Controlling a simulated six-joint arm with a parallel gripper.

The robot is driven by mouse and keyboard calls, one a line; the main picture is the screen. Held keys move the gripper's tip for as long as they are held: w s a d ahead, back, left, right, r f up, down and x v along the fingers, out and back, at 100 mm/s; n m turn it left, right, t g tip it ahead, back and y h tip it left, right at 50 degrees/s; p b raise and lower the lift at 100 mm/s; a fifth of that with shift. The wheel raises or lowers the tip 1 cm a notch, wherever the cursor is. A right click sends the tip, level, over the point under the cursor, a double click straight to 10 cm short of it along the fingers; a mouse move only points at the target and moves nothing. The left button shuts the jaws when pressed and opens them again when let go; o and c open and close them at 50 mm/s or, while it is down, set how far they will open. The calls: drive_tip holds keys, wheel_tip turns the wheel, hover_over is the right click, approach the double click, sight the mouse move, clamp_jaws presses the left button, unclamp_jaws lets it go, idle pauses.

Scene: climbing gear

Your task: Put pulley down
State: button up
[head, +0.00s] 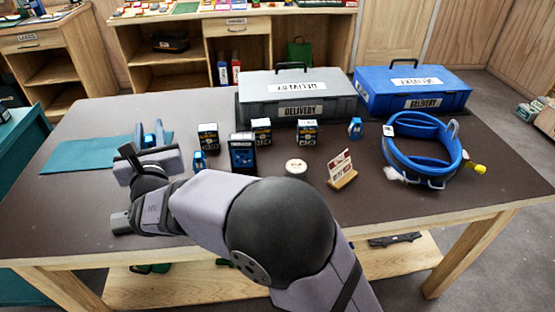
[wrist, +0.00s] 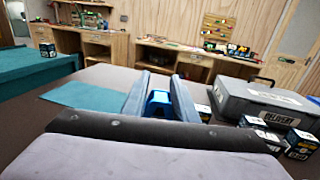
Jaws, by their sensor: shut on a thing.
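My gripper (head: 152,143) is at the left of the dark table (head: 90,205), near the teal mat (head: 72,155). It is shut on the blue pulley (head: 149,140). In the wrist view the pulley (wrist: 158,102) sits between the two grey fingers (wrist: 158,95), with the mat (wrist: 85,94) to the left and beyond. The fingers hide part of the pulley and of the mat. I cannot tell whether the pulley touches the surface.
A small blue item (head: 199,160) and several dark boxes (head: 243,155) stand right of my gripper. A grey delivery case (head: 297,97), a blue delivery case (head: 412,90) and a blue harness (head: 420,160) lie farther right. The table's left front is clear.

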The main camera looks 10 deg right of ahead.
wheel_tip(320, 180, up, 6)
drive_tip(key=w+d+m+g+h, duration=0.2)
drive_tip(key=d+m+h, duration=0.5)
drive_tip(key=d, duration=1.2)
drive_tip(key=w+d+m+g+h, duration=0.1)
drive_tip(key=d+m+g+h, duration=0.25)
drive_tip(key=d+h, duration=1)
drive_tip(key=shift+d+f+m+t+y+b, duration=0.2)
drive_tip(key=shift+d+f+y, duration=0.55)
drive_tip(key=shift+f, duration=1.75)
drive_tip(key=shift+d+f+m+t+y+b, duration=0.2)
drive_tip(key=shift+d+f+y, duration=0.55)
drive_tip(key=shift+f, duration=1.75)
drive_tip(key=shift+d+f+m+g+y+b, duration=0.1)
drive_tip(key=shift+d+f+y+b, duration=0.6)
drive_tip(key=shift+f, duration=1.8)
drive_tip(key=shift+d+f+h+p, duration=0.1)
drive_tip(key=shift+d+h+p, duration=0.15)
drive_tip(key=shift+d+p, duration=0.1)
drive_tip(key=shift+f, duration=0.15)
drive_tip(key=o, duration=1.1)
